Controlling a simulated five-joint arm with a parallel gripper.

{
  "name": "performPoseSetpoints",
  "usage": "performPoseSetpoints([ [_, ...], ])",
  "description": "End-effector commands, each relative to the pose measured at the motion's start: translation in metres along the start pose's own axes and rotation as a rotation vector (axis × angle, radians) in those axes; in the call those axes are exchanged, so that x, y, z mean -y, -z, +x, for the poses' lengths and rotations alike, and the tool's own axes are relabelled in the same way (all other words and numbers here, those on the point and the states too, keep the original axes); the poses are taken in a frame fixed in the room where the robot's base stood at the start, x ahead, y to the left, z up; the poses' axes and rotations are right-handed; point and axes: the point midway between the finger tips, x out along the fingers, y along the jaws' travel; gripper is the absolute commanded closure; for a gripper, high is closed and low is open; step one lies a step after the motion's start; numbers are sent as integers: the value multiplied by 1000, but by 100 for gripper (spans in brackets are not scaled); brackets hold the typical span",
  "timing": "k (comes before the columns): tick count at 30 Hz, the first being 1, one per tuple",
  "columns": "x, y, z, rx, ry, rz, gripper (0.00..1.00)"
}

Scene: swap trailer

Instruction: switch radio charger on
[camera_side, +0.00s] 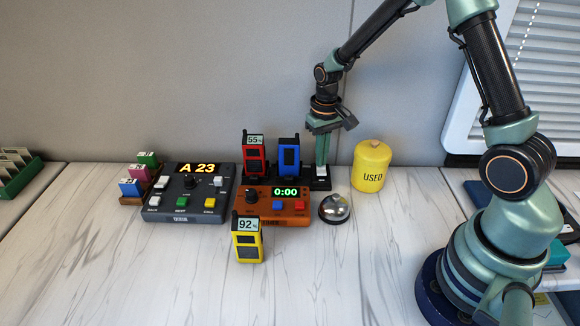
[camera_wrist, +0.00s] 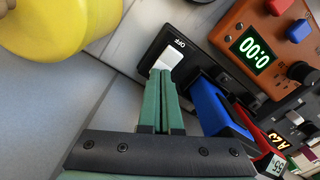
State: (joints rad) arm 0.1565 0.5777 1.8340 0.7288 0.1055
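The radio charger is a black base (camera_side: 320,184) behind the orange timer. A red radio (camera_side: 254,157) showing 55% and a blue radio (camera_side: 289,157) stand in it. Its white rocker switch (camera_wrist: 172,58) is at the end nearest the yellow canister, with the label OFF beside it in the wrist view. My gripper (camera_side: 322,164) points down right over the switch. Its green fingers are together with nothing between them, and the fingertips (camera_wrist: 162,73) are at the switch's edge. I cannot tell whether they touch it.
A yellow USED canister (camera_side: 371,167) stands right of the charger. A silver bell (camera_side: 335,208) and an orange timer (camera_side: 272,206) reading 0:00 are in front. A grey call panel (camera_side: 188,207) is left. A yellow radio (camera_side: 247,246) stands in front; the front table is clear.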

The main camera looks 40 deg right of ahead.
Motion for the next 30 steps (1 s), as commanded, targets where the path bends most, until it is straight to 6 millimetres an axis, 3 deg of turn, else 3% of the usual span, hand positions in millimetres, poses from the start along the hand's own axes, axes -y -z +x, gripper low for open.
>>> performPoseSetpoints([
  [8, 0, 0, 0, 1, 0, 0, 100],
  [30, 0, 0, -53, -2, 0, 0, 100],
])
